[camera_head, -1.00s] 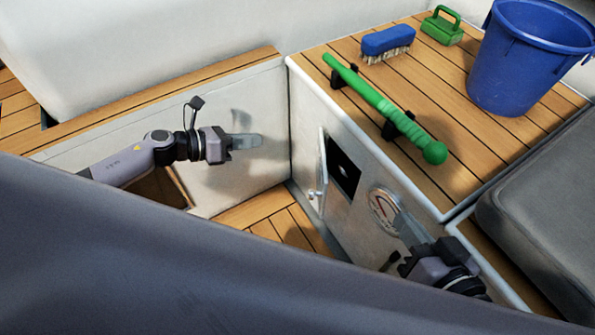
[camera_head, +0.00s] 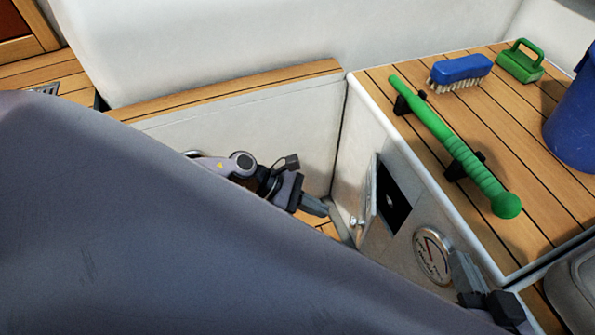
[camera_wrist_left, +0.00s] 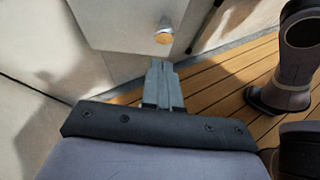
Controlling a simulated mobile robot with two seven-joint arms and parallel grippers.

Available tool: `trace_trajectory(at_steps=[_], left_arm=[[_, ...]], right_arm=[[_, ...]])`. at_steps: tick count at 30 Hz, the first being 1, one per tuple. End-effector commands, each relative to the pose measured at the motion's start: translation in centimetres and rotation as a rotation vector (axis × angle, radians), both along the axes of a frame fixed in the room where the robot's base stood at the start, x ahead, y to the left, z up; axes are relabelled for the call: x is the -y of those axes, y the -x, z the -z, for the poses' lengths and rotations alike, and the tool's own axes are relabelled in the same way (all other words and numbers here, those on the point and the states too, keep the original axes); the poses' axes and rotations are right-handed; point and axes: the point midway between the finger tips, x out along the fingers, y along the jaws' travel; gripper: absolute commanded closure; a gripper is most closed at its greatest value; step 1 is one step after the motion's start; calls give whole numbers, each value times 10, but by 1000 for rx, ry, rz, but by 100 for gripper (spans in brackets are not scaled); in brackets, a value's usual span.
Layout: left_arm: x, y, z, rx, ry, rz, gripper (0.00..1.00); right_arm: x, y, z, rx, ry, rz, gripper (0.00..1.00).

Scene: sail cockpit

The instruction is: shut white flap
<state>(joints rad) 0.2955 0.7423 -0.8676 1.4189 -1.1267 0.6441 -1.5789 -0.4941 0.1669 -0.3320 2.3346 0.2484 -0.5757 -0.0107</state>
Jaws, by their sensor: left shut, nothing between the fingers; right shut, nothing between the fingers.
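The white flap (camera_head: 370,196) stands open, swung out from the dark square opening (camera_head: 394,200) in the side of the right-hand bench. A round metal knob (camera_head: 354,221) sits on the flap. In the left wrist view the flap (camera_wrist_left: 130,25) hangs ahead with its knob (camera_wrist_left: 164,36) just beyond my fingertips. My left gripper (camera_head: 322,209) is shut and empty, low in the corner, a little left of the knob and apart from it. It also shows in the left wrist view (camera_wrist_left: 160,68). My right gripper (camera_head: 462,268) is shut and empty beside the gauge; its arm is mostly cut off.
A round gauge (camera_head: 433,255) is set in the bench side right of the opening. The wooden floor (camera_wrist_left: 225,85) is narrow here.

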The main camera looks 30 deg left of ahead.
Motion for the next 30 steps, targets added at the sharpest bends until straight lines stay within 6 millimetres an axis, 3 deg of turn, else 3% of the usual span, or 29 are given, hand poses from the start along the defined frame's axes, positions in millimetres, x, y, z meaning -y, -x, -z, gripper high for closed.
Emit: trace_trajectory(at_steps=[3, 9, 25, 30], left_arm=[[21, -8, 5, 3, 2, 2, 100], [41, -15, 6, 0, 0, -1, 100], [48, -16, 5, -1, 0, -4, 100], [59, -18, 3, 0, 2, -20, 100]], right_arm=[[3, 1, -2, 22, 15, 6, 100], [4, 0, -3, 31, 18, 8, 100], [4, 1, -2, 27, 18, 8, 100], [2, 3, -5, 6, 4, 0, 100]])
